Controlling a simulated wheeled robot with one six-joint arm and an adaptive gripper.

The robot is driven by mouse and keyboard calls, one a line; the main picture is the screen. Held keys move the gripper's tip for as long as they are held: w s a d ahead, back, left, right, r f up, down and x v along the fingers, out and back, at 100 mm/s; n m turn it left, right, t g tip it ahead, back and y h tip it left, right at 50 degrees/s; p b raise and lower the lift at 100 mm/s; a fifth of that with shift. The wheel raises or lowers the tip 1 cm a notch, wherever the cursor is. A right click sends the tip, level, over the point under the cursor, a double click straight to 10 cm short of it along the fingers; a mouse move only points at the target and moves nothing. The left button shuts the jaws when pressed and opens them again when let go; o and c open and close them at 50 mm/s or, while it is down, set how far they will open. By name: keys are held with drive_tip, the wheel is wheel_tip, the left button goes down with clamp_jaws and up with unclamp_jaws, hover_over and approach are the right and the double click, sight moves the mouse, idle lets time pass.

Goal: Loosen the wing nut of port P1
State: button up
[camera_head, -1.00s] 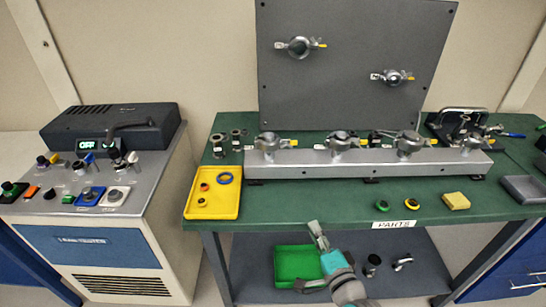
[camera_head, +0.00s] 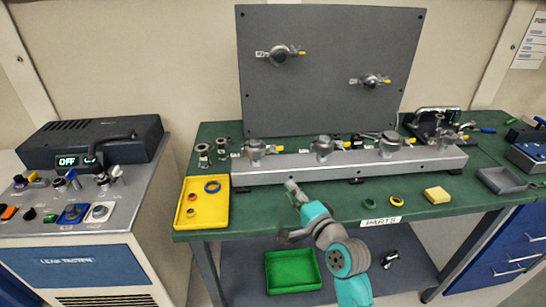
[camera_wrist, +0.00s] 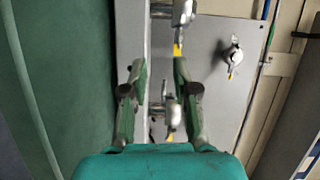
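The grey manifold rail (camera_head: 345,167) on the green bench carries a left clamped port (camera_head: 254,149), a middle one (camera_head: 322,147) and a right one (camera_head: 389,143), with yellow-tipped wing nuts. Two more clamped ports, upper left (camera_head: 281,54) and lower right (camera_head: 371,81), sit on the upright grey panel. The port labels are too small to read, so I cannot tell which is P1. My gripper (camera_head: 291,189) is in front of the rail, between the left and middle ports. In the wrist view my gripper (camera_wrist: 153,80) is open and empty, with a yellow wing nut (camera_wrist: 178,50) ahead.
A yellow tray (camera_head: 220,216) with rings lies at the bench's left. Green and yellow rings and a yellow block (camera_head: 437,195) lie along the front edge. A green bin (camera_head: 293,271) is on the lower shelf. The leak tester (camera_head: 88,150) stands left.

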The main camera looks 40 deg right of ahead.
sight(272, 152)
drive_tip(key=shift+m, duration=0.3)
drive_tip(key=w+d+r, duration=0.1)
drive_tip(key=w, duration=0.3)
drive_tip(key=w+d+r, duration=0.1)
drive_tip(key=w+d, duration=0.1)
drive_tip(key=w, duration=0.2)
drive_tip(key=w+d+r, duration=0.1)
drive_tip(key=w, duration=0.3)
drive_tip(key=shift+w+d+r, duration=0.15)
drive_tip(key=shift+w+r, duration=0.05)
clamp_jaws()
